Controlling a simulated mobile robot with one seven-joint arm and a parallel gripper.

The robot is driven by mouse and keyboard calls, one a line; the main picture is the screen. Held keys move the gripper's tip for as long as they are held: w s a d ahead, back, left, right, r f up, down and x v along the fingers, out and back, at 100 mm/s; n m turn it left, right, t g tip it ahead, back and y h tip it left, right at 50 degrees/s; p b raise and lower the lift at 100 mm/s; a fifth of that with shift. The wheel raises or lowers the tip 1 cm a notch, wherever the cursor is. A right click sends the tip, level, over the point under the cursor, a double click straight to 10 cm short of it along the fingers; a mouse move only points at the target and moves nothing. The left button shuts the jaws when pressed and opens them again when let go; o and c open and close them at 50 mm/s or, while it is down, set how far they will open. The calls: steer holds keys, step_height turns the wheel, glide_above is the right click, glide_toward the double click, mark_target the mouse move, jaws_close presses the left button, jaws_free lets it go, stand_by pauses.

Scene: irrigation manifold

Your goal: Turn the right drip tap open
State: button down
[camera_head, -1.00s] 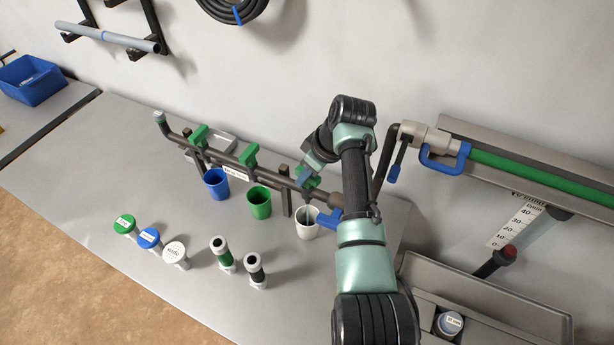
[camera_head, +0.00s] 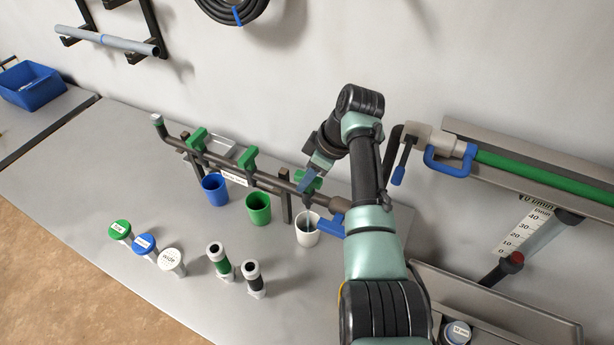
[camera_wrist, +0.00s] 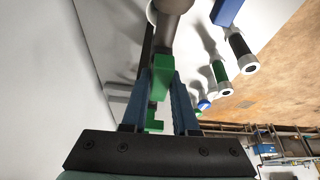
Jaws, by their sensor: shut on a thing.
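The right drip tap (camera_head: 308,184) has a green handle on the dark manifold pipe (camera_head: 270,182). My gripper (camera_head: 312,176) is at this tap, and the arm partly hides it. In the wrist view, the two blue-grey fingers of my gripper (camera_wrist: 161,76) stand on either side of the green tap handle (camera_wrist: 161,72) and are shut on it. A white cup (camera_head: 307,238) stands below the right tap. A thin bluish line shows at its mouth; I cannot tell whether it is water. The handle's exact angle is hard to read.
Two more green taps (camera_head: 248,158) sit left on the pipe, above a blue cup (camera_head: 214,188) and a green cup (camera_head: 258,208). A blue lever (camera_head: 331,226) is close to my arm. Capped pieces (camera_head: 172,262) and dark cylinders (camera_head: 220,262) stand in front.

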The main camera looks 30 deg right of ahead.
steer(key=c, duration=0.7)
jaws_free()
steer(key=b+v, duration=0.1)
steer(key=v, duration=1.2)
steer(key=shift+b, duration=0.4)
